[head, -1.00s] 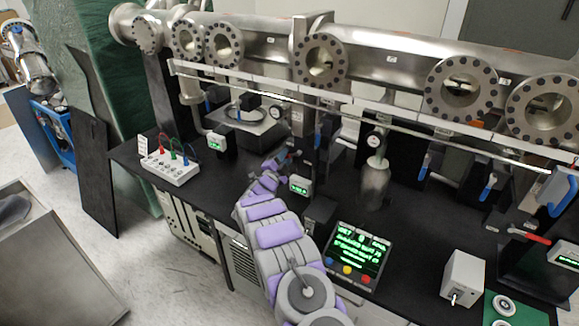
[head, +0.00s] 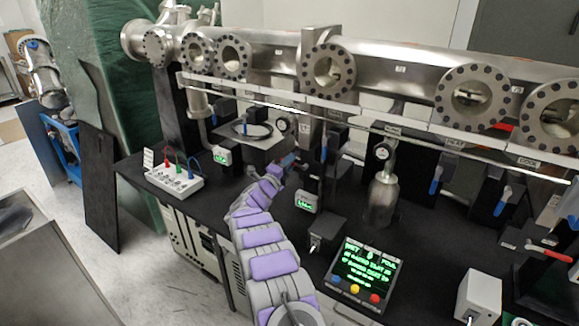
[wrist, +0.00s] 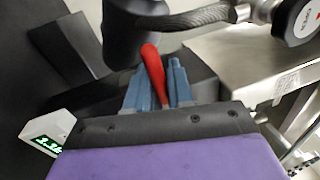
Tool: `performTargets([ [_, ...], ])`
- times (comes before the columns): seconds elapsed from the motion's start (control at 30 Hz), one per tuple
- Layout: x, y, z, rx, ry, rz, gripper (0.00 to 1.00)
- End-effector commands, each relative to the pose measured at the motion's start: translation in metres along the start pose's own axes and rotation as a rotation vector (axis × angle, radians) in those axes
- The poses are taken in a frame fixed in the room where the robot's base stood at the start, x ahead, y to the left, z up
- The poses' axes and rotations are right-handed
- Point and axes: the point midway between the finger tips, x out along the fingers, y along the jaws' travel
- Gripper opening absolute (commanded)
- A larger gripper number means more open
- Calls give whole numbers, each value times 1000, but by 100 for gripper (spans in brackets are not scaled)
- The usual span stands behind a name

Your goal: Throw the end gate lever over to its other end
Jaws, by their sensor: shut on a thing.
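The end gate lever shows in the wrist view as a red handle (wrist: 153,72) that stands tilted between my fingers. My gripper (wrist: 160,85) has blue-grey fingers, shut on this handle from both sides. The handle's top reaches past the fingertips towards a dark round body (wrist: 135,35); I cannot tell whether they touch. In the head view my gripper (head: 287,161) is small, at the far end of my purple and grey arm, below the long metal tube. The lever itself is too small to make out there.
A gauge (head: 281,124) and a small green readout (head: 307,201) stand close to my gripper. A box with coloured leads (head: 175,178) is to the left, a lit control panel (head: 362,270) to the right. Blue-handled levers (head: 436,180) line the right side. A long rail (head: 380,125) crosses above.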

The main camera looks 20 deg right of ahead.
Motion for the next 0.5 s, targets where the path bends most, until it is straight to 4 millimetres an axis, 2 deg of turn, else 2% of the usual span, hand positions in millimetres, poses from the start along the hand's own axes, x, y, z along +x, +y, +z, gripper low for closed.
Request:
performTargets([
  [0.47,1,-8,1,17,2,-9,0],
  [0.5,1,-8,1,17,2,-9,25],
])
